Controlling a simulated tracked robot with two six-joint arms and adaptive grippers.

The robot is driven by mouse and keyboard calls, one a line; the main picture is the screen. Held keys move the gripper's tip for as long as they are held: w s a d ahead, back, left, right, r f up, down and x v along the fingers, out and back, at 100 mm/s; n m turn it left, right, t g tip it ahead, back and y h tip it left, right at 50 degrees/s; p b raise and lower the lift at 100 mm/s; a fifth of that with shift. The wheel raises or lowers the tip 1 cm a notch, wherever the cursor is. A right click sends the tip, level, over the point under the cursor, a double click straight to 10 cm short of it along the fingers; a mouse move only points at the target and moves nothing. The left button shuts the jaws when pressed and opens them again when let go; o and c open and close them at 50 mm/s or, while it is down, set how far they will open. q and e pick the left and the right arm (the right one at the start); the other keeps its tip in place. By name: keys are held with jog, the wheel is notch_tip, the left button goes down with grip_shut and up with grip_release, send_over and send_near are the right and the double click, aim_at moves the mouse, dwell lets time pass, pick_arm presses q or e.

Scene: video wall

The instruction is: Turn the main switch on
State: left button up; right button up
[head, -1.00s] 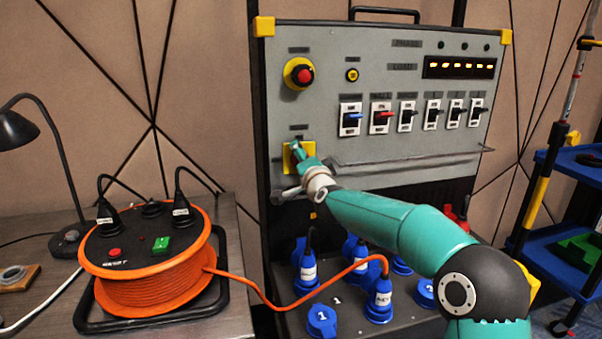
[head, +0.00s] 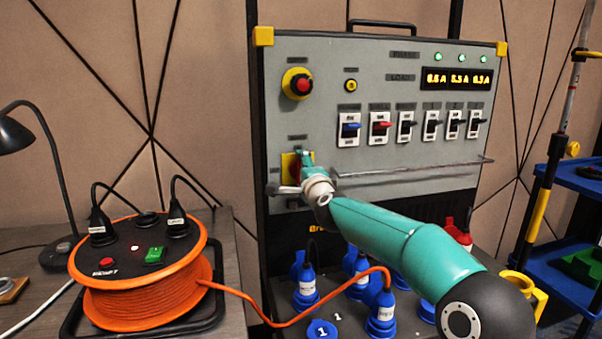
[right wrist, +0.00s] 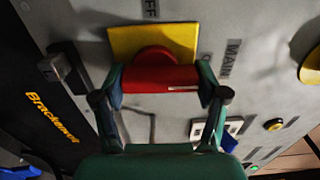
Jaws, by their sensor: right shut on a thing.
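The main switch is a red rotary handle (right wrist: 160,78) on a yellow plate (right wrist: 150,40), beside a MAIN label in the right wrist view. In the head view its yellow plate (head: 287,162) is on the left of the grey panel, mostly behind my gripper. My right gripper (right wrist: 162,80) is shut on the red handle, one finger at each end. In the head view this gripper (head: 304,168) reaches the switch from the lower right. The three phase lamps (head: 461,58) glow green, and the load display (head: 457,79) shows ampere figures. My left gripper is not in view.
A row of breaker switches (head: 405,126) and a red emergency button (head: 303,85) are on the panel. A rail (head: 400,170) runs below them. Blue plugs (head: 382,310) stand beneath my arm. An orange cable reel (head: 140,305) sits at left, a blue shelf cart (head: 585,225) at right.

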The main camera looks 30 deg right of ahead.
jog(key=shift+d+f, duration=0.15)
jog(key=shift+f, duration=0.1)
jog(key=o, duration=1.2)
jog(key=shift+c, duration=0.2)
jog(key=shift+r, duration=0.1)
jog(key=shift+s, duration=0.5)
jog(key=v, duration=1.1)
jog(key=shift+a, duration=0.25)
